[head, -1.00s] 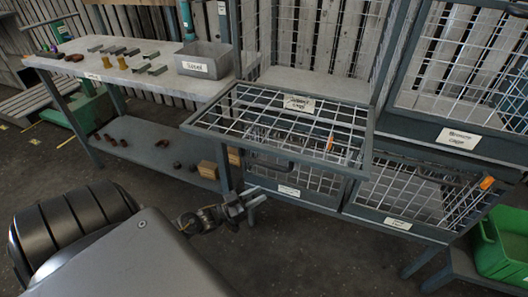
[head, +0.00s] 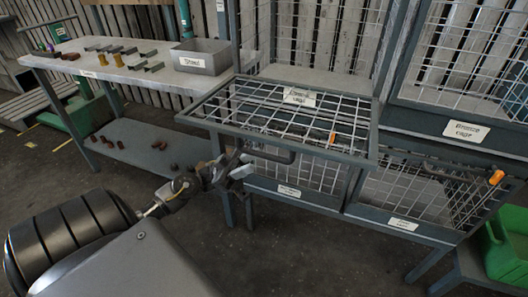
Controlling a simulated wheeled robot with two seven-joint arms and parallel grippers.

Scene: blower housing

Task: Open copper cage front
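A wire-mesh cage front (head: 250,119) with a dark grey frame lies about flat, sticking out towards me from the middle cage. Its white label (head: 299,96) seems to end in "cage"; the first word is too small to read surely. A dark bar handle (head: 270,157) hangs under its near edge. An orange tab (head: 332,137) shows at its right side. My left gripper (head: 240,168) is below the near left corner of the front, close to the handle's left end. I cannot tell whether it touches the handle or how its fingers stand. My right gripper is out of view.
The bronze cage label (head: 467,131) is on the upright cage at right. Lower mesh fronts (head: 410,192) stand below. A workbench (head: 95,68) at left holds a grey bin (head: 201,58) and small parts. A green crate (head: 506,250) is at lower right. The near floor is open.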

